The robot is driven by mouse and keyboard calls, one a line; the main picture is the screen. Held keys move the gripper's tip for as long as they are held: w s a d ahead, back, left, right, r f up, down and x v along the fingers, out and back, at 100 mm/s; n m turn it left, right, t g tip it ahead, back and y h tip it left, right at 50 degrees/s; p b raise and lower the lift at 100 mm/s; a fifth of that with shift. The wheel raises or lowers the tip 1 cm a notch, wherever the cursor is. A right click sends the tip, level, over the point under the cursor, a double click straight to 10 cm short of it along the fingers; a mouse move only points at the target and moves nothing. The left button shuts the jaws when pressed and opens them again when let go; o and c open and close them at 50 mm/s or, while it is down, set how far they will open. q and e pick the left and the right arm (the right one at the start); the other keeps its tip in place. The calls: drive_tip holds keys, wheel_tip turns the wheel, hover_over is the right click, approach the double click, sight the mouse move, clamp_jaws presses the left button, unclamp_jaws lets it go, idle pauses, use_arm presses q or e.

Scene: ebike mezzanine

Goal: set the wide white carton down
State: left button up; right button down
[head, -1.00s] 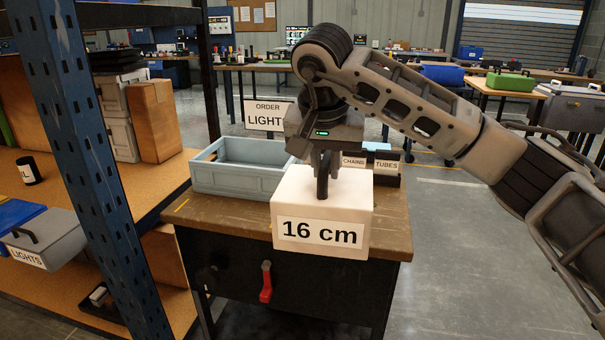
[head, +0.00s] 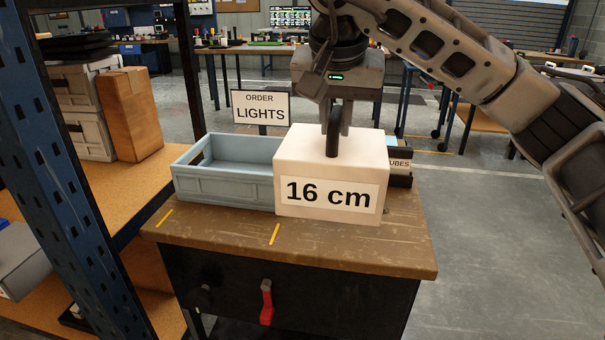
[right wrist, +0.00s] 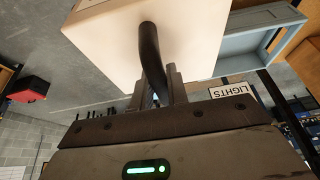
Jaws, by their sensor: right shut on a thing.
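The wide white carton (head: 340,160), labelled "16 cm", is over the right part of the wooden bench top (head: 240,238) in the head view. It looks upright. I cannot tell whether its underside touches the wood. My right gripper (head: 337,125) is above it, shut on the dark handle on its top. The right wrist view shows the handle (right wrist: 150,55) between the fingers and the carton (right wrist: 105,45) beyond. My left gripper is not in view.
A blue-grey open crate (head: 225,190) stands left of the carton, partly behind it. An "ORDER LIGHTS" sign (head: 261,107) stands behind. Dark bins with labels (head: 399,170) are partly hidden behind the carton. The bench's front strip is clear. A blue shelf post (head: 60,130) rises at left.

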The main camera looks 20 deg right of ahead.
sight(376, 137)
drive_tip(key=s+d, duration=0.1)
drive_tip(key=s, duration=0.1)
drive_tip(key=s+d, duration=0.1)
drive_tip(key=s, duration=0.1)
drive_tip(key=s+d, duration=0.1)
drive_tip(key=s, duration=0.1)
drive_tip(key=shift+s+d+f, duration=0.25)
drive_tip(key=shift+s+d, duration=0.05)
drive_tip(key=shift+w+d+f, duration=0.15)
drive_tip(key=shift+f, duration=0.1)
drive_tip(key=w+d+f, duration=0.1)
drive_tip(key=w, duration=0.1)
drive_tip(key=w+d+f+b, duration=0.1)
drive_tip(key=w, duration=0.1)
drive_tip(key=w+d+f+b, duration=0.1)
drive_tip(key=w, duration=0.1)
drive_tip(key=shift+w+d+f, duration=0.15)
drive_tip(key=shift+d+f, duration=0.05)
drive_tip(key=shift+d, duration=0.15)
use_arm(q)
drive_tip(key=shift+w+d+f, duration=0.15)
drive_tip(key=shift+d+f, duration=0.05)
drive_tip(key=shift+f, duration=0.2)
use_arm(e)
drive_tip(key=w+d+x, duration=0.1)
drive_tip(key=x, duration=0.9)
drive_tip(key=shift+w+d, duration=0.2)
drive_tip(key=shift+w, duration=0.15)
use_arm(q)
drive_tip(key=shift+b, duration=0.3)
